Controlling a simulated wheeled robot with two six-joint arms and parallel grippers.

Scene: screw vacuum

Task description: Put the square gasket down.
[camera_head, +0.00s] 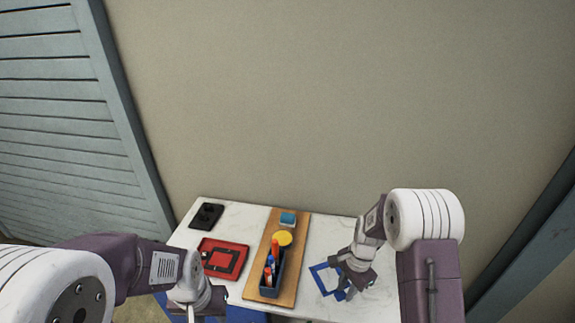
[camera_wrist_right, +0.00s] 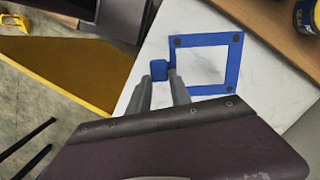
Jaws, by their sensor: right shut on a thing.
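The square gasket (camera_head: 318,277) is a thin blue square frame with an open middle, at the right of the white table. It also shows in the right wrist view (camera_wrist_right: 236,62), with dark spots at its corners. My right gripper (camera_wrist_right: 160,82) is shut on a small blue tab (camera_wrist_right: 158,69) at the frame's left side in that view. The frame is over the white table top; I cannot tell whether it touches it. In the head view my right gripper (camera_head: 350,287) is partly hidden by its own wrist. My left gripper (camera_head: 198,304) is at the table's front left; its fingers are not clear.
A wooden board (camera_head: 287,278) bears a dark bin (camera_head: 272,283) of coloured tools, a yellow round item (camera_head: 284,238) and a blue-topped box (camera_head: 288,219). A red tray (camera_head: 240,247) holds a black square frame. A black item (camera_head: 207,215) lies behind it. White table (camera_head: 330,232) is clear behind the gasket.

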